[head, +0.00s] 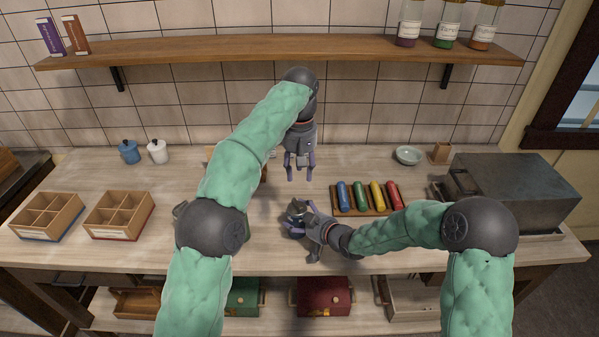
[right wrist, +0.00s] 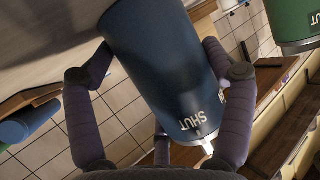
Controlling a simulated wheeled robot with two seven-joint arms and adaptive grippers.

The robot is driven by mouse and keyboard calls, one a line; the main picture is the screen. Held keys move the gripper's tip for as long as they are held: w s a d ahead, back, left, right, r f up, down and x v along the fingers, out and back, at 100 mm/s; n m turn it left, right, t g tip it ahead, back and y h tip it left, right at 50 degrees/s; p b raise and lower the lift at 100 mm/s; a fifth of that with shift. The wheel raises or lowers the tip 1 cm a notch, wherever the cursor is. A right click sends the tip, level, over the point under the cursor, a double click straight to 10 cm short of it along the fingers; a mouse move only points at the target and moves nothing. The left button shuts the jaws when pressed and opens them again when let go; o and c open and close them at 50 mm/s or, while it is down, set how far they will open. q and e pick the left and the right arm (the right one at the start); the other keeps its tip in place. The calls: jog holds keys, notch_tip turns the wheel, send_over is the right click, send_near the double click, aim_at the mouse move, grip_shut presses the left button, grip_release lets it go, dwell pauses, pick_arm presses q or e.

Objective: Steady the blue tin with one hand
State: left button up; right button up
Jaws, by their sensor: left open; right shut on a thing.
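A blue tin (right wrist: 155,55) marked "SHUT" fills the middle of the right wrist view, with a pale rim at its lower end. My right gripper (head: 301,216) is shut on it, with fingers on both sides. In the head view the fingers and arm largely hide what is held; a dark rounded shape shows between them, just above the worktop. My left gripper (head: 298,177) is open and empty, fingers pointing down, beyond the right one and apart from it.
A wooden rack (head: 362,212) with several coloured cylinders lies just right of my right gripper. A grey metal box (head: 515,190) stands farther right. Two divided wooden trays (head: 120,214) lie at the left. A green cylinder (right wrist: 298,22) shows beside the tin in the wrist view.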

jog(key=shift+f, duration=0.15)
jog(key=o, duration=1.2)
jog(key=shift+d, duration=0.1)
jog(key=shift+v, duration=6)
